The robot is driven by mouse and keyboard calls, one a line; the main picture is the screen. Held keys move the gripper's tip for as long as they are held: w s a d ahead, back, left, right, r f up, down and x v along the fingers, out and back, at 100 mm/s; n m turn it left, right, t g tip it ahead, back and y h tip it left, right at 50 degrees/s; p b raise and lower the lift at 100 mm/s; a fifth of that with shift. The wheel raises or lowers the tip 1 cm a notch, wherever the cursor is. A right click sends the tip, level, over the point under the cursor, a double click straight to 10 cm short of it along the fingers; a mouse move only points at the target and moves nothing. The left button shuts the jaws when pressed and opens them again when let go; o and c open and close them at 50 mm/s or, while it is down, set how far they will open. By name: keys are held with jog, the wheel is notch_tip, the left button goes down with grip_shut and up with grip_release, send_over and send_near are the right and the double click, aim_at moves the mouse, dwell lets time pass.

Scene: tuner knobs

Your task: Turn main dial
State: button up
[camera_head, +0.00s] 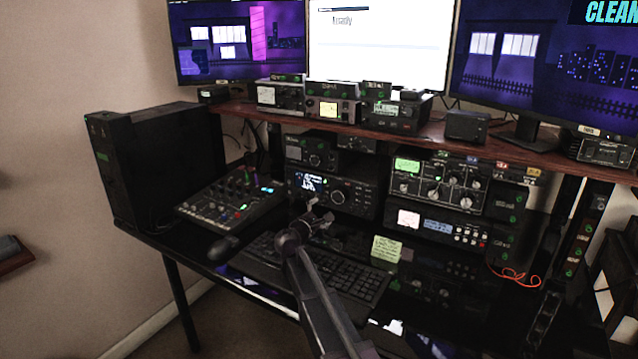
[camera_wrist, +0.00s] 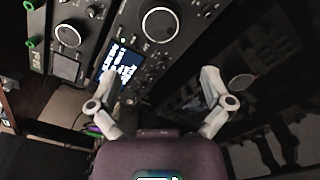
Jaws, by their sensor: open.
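The main dial (camera_head: 338,197) is a large round knob on the front of a black radio (camera_head: 365,190) with a lit display. In the wrist view the dial (camera_wrist: 159,22) shows at the top, with the display (camera_wrist: 122,65) below and left of it. My gripper (camera_head: 318,213) is open and empty in front of the radio, a little below and left of the dial in the head view. In the wrist view its spread fingers (camera_wrist: 158,75) point toward the radio face, and the dial lies beyond the fingertips. I see no contact with the dial.
A keyboard (camera_head: 345,277) lies on the desk below my gripper. A mixer (camera_head: 232,197) stands left of it. A radio with several knobs (camera_head: 436,184) stands to the right, and a yellow note (camera_head: 386,249) is below. A wooden shelf (camera_head: 455,138) with more equipment runs above.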

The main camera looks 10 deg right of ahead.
aim_at(337, 197)
dwell(0.4)
jog(key=n, duration=0.2)
jog(key=s+n, duration=0.1)
jog(key=shift+a+n, duration=0.4)
jog(key=shift+s+a+n, duration=0.1)
jog(key=shift+s+n, duration=0.05)
jog(key=shift+n, duration=0.65)
jog(key=shift+s+a+n, duration=0.1)
jog(key=shift+s+n, duration=0.05)
jog(key=shift+n, duration=0.65)
jog(key=shift+w, duration=0.1)
jog(key=x, duration=1.3)
jog(key=shift+w+d, duration=0.25)
jog(key=shift+w, duration=0.05)
